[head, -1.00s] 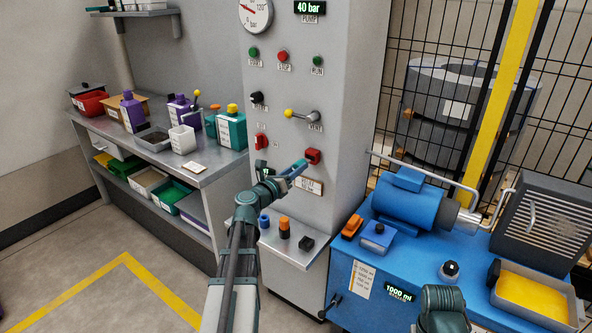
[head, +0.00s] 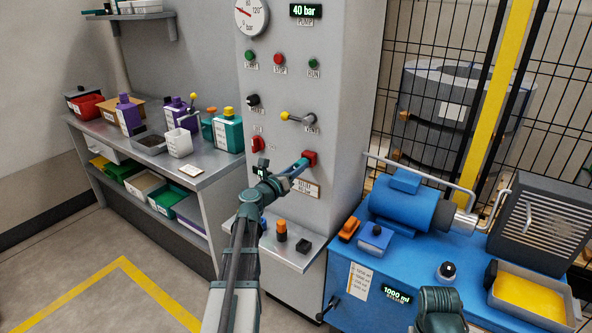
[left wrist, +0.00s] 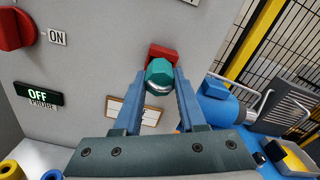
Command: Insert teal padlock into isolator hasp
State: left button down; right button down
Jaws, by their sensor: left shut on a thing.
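The teal padlock (left wrist: 158,74) is held between the fingers of my left gripper (left wrist: 160,88) in the left wrist view, its metal shackle partly showing. Directly behind it is the red isolator hasp (left wrist: 162,52) on the grey cabinet face. In the head view the red hasp (head: 309,157) is at the tips of my left gripper (head: 299,165), which reaches up from the lower left. Whether the shackle passes through the hasp cannot be told; the padlock covers its lower part.
A red switch (left wrist: 14,29) marked ON and a green OFF display (left wrist: 38,95) sit left of the hasp. A label plate (head: 306,188) is below it. A small ledge (head: 280,250) holds an orange-topped item and a black one. The blue power unit (head: 400,262) stands to the right.

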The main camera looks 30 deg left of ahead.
pick_arm(q)
jog(key=shift+w, duration=0.55)
jog(key=shift+c, duration=2)
grip_release()
jog(key=shift+s, duration=0.1)
jog(key=s, duration=1.3)
jog(key=shift+s+a, duration=0.35)
jog(key=shift+a, duration=0.1)
jog(key=shift+d, duration=0.1)
